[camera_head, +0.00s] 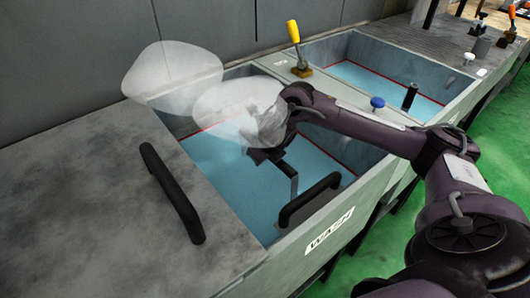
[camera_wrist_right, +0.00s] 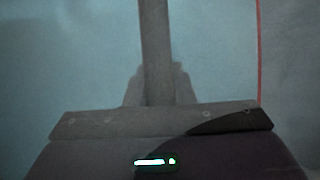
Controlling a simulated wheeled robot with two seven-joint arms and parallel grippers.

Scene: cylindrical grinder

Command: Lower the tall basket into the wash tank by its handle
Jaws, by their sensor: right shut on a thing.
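The wash tank (camera_head: 318,245) is a grey open box with a WASH label on its front and blue liquid inside, ringed by a red line. My right gripper (camera_head: 264,155) is over the tank opening, shut on a thin grey bar, likely the tall basket's handle (camera_head: 290,172). In the right wrist view the grey bar (camera_wrist_right: 155,45) runs up between the two fingers (camera_wrist_right: 157,88) against blue. The body of the basket cannot be made out in either view. My left gripper is not in view.
Black handles sit on the grey left surface (camera_head: 172,193) and near the tank's front wall (camera_head: 308,198). Pale see-through blobs (camera_head: 172,76) partly cover the tank's back left. A yellow-handled lever (camera_head: 294,34) stands on the divider. A second blue-filled tank (camera_head: 385,80) lies beyond.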

